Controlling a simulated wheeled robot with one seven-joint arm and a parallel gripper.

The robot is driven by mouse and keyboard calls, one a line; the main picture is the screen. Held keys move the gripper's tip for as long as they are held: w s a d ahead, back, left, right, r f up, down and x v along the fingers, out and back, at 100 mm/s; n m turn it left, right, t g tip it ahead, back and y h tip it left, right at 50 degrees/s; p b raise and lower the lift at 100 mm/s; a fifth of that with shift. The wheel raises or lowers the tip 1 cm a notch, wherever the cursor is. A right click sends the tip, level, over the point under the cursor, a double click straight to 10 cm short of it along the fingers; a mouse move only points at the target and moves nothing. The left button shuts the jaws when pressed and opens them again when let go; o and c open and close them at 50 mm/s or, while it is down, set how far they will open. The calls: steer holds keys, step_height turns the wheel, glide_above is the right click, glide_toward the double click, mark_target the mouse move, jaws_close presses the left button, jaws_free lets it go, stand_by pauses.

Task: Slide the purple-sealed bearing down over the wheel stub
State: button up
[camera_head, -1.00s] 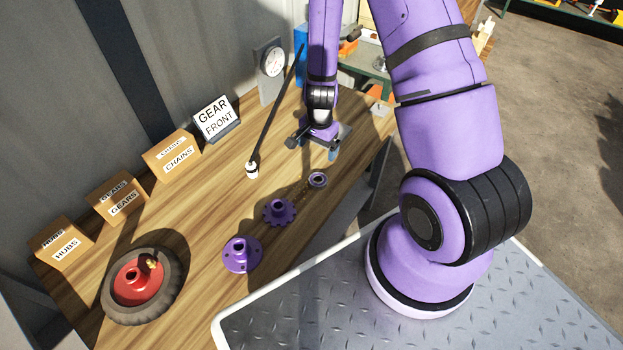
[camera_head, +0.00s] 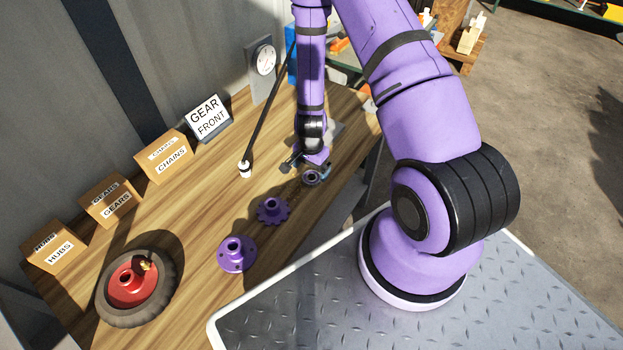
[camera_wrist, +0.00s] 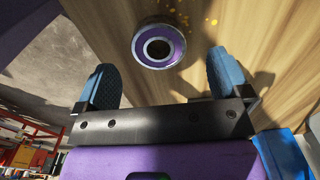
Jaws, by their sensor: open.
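The purple-sealed bearing (camera_head: 311,178), a steel ring with a purple face and dark bore, lies flat on the bench. In the wrist view the bearing (camera_wrist: 175,38) is at top centre, just beyond the fingertips and between their lines. My gripper (camera_head: 306,169) is open and empty, low over the bench beside the bearing. Its two blue fingers also show in the wrist view (camera_wrist: 160,66), one on each side. The wheel (camera_head: 112,318) lies at the lower left, with a black tyre and a raised red hub (camera_head: 130,282) in its middle.
A purple toothed gear (camera_head: 272,210) and a purple flanged hub (camera_head: 237,254) lie between the bearing and wheel. A white-based dark rod (camera_head: 246,169) leans behind them. Labelled boxes (camera_head: 112,201) and a GEAR FRONT sign (camera_head: 209,117) line the back.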

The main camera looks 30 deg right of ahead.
mark_target(311, 176)
steer(key=shift+s+a+f, duration=0.1)
steer(key=shift+f, duration=1.85)
steer(key=c, duration=1.2)
steer(key=shift+o, duration=0.2)
steer(key=shift+r, duration=0.15)
